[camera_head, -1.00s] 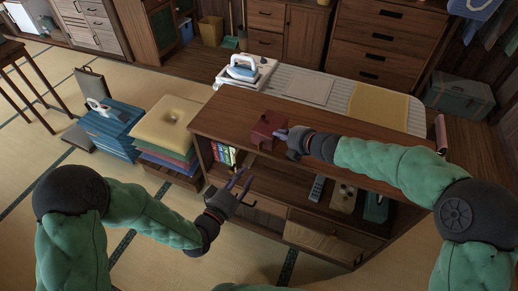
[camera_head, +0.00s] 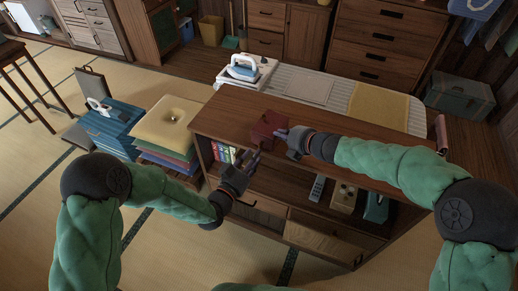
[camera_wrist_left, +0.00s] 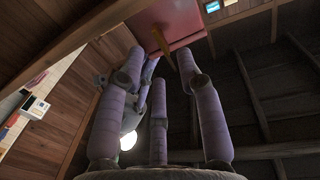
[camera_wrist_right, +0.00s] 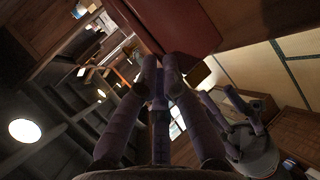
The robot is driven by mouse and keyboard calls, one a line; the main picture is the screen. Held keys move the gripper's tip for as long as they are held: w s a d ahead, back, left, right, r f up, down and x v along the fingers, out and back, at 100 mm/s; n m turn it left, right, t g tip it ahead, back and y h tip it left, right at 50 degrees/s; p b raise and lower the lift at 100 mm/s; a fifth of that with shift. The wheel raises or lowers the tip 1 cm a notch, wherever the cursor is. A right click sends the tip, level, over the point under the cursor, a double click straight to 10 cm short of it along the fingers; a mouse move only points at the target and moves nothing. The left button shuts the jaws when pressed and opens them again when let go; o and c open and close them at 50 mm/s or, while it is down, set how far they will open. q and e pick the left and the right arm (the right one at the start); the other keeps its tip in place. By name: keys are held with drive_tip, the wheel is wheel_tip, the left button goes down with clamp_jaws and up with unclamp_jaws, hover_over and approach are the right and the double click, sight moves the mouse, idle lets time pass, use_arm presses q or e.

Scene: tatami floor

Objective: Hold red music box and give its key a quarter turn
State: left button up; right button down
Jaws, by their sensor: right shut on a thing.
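The red music box (camera_head: 268,126) stands on the top of the wooden cabinet, near its left front part. Its red surface fills the top of the right wrist view (camera_wrist_right: 185,25). My right gripper (camera_head: 284,136) is shut on its right side. In the left wrist view the box (camera_wrist_left: 172,20) is beyond the fingers, with a thin gold-brown key (camera_wrist_left: 162,46) sticking out of it. My left gripper (camera_head: 253,162) is open, with its fingers spread (camera_wrist_left: 160,62), below and in front of the box. The key shows between the fingers, apparently untouched. The key is not discernible in the head view.
The wooden cabinet (camera_head: 215,125) has an open shelf with books (camera_head: 224,153), a remote (camera_head: 317,188) and a beige device (camera_head: 344,197). Behind it is an ironing surface with an iron (camera_head: 243,67). Stacked cushions (camera_head: 168,122) stand left of the cabinet.

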sight(260, 146)
use_arm(q)
drive_tip(key=shift+x, duration=2.15)
clamp_jaws()
